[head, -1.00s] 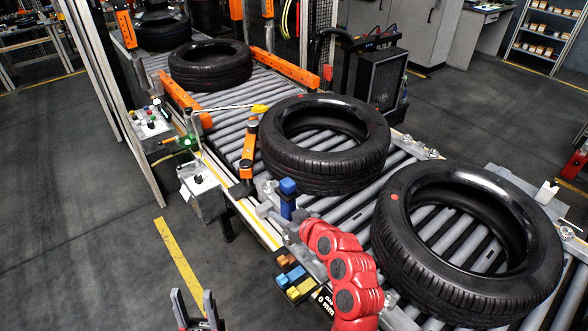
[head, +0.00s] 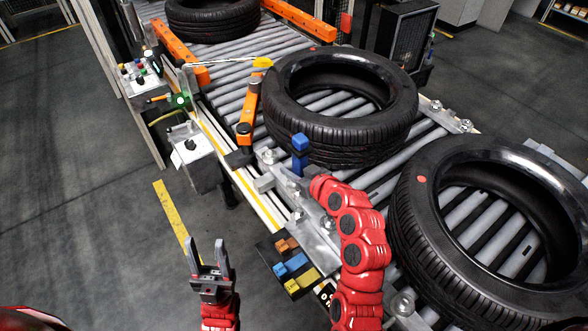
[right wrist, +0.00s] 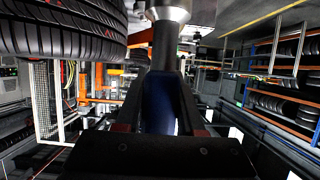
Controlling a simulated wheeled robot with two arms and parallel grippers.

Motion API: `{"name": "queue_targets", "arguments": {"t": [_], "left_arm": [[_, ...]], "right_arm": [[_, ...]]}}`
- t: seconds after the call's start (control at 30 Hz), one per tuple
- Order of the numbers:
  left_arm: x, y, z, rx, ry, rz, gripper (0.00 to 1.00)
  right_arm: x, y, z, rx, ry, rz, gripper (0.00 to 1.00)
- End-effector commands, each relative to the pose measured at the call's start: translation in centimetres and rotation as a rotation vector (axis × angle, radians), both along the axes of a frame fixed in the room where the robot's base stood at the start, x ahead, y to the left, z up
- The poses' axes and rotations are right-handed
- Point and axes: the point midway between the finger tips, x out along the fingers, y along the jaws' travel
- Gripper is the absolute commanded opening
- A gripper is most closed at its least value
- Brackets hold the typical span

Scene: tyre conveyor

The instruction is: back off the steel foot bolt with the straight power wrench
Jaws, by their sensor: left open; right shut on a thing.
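The straight power wrench, dark blue, stands upright in the head view (head: 300,150) at the conveyor's near side rail. My right arm reaches up to it. In the right wrist view its blue body (right wrist: 160,100) sits between the fingers of my right gripper (right wrist: 165,125), which is shut on it. A dark shaft runs from it to a silver collar at the top edge. Several steel bolts show along the rail, one at a foot plate (head: 268,157); which is the foot bolt, and whether the wrench touches it, I cannot tell. My left gripper (head: 206,245) is open and empty beside the conveyor.
Tyres lie on the rollers, one just behind the wrench (head: 340,135) and one at the right (head: 425,235). An orange arm (head: 247,120) stands left of the wrench. A tray of coloured blocks (head: 290,268) sits below the rail. A control box (head: 190,150) stands left; floor there is clear.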

Motion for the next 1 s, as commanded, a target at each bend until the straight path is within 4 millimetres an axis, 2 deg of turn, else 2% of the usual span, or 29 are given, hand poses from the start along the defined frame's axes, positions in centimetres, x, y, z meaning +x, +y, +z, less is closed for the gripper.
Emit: {"name": "queue_targets", "arguments": {"t": [0.23, 0.47, 1.0], "left_arm": [[0.0, 0.0, -0.2, 0.000, 0.000, 0.000, 0.50], [0.0, 0.0, -1.4, 0.000, 0.000, 0.000, 0.50], [0.0, 0.0, -5.8, 0.000, 0.000, 0.000, 0.50]], "right_arm": [[0.0, 0.0, 0.2, 0.002, -0.005, -0.001, 0.00], [-0.1, -0.1, -0.1, 0.002, -0.006, 0.000, 0.00], [-0.1, -0.1, -5.0, 0.001, -0.004, 0.001, 0.00]]}}
